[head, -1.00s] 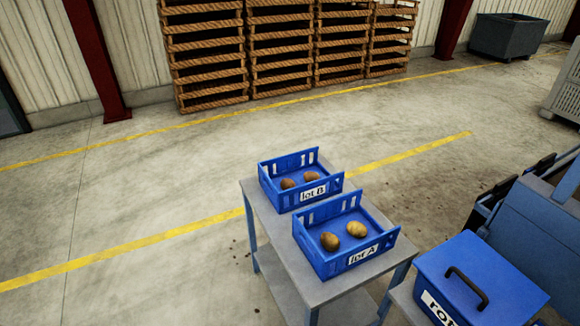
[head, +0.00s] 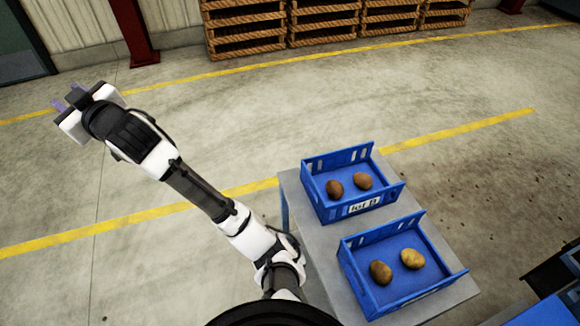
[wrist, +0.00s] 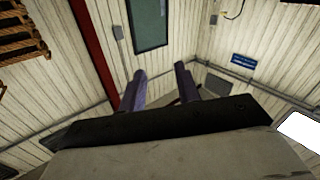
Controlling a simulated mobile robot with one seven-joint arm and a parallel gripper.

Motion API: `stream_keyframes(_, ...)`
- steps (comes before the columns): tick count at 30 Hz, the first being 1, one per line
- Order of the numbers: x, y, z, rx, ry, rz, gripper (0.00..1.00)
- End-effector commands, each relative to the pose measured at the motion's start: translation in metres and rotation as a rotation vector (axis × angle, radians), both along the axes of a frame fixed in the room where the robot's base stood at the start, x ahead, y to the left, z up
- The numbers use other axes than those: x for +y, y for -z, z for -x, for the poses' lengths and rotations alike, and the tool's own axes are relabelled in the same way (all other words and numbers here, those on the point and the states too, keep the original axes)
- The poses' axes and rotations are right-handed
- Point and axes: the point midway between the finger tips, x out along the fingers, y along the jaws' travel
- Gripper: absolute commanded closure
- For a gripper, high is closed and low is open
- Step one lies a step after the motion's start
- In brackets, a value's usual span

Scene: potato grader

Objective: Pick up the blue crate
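Two blue crates stand on a grey table in the head view. The farther crate (head: 332,214) has a white label, partly legible, and holds two brown potatoes. The nearer crate (head: 408,283) holds two potatoes, one brown and one paler; its label is not visible now. My gripper (head: 77,95) is at the upper left, well away from both crates, with my arm stretched out over the floor. In the wrist view my gripper (wrist: 161,72) shows two purple fingers apart with nothing between them. No crate shows in the wrist view.
The grey table (head: 318,255) has a narrow bare strip left of the crates. Stacked wooden pallets (head: 340,25) stand along the back wall beside a red post (head: 135,32). Part of a blue box (head: 550,312) shows at the lower right. The floor around the table's far side is open.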

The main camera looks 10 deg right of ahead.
Motion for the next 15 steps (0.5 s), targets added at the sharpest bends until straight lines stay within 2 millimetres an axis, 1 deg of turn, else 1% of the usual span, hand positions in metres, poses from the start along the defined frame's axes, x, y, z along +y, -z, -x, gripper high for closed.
stream_keyframes(1, -0.032, 0.022, -0.034, 0.097, 0.073, 0.085, 0.67)
stream_keyframes(2, -0.051, 0.040, -0.049, 0.163, 0.110, 0.134, 0.67)
stream_keyframes(3, -0.078, 0.063, -0.067, 0.251, 0.160, 0.197, 0.67)
stream_keyframes(5, -0.125, 0.097, -0.088, 0.389, 0.238, 0.289, 0.67)
stream_keyframes(6, -0.159, 0.119, -0.097, 0.484, 0.288, 0.344, 0.67)
stream_keyframes(7, -0.186, 0.134, -0.102, 0.558, 0.325, 0.384, 0.67)
stream_keyframes(8, -0.213, 0.150, -0.104, 0.632, 0.362, 0.421, 0.67)
stream_keyframes(9, -0.250, 0.168, -0.104, 0.733, 0.409, 0.467, 0.67)
stream_keyframes(11, -0.304, 0.192, -0.096, 0.879, 0.475, 0.526, 0.67)
stream_keyframes(12, -0.337, 0.204, -0.088, 0.972, 0.513, 0.559, 0.67)
stream_keyframes(14, -0.381, 0.220, -0.073, 1.105, 0.560, 0.599, 0.67)
stream_keyframes(15, -0.407, 0.228, -0.061, 1.183, 0.586, 0.620, 0.67)
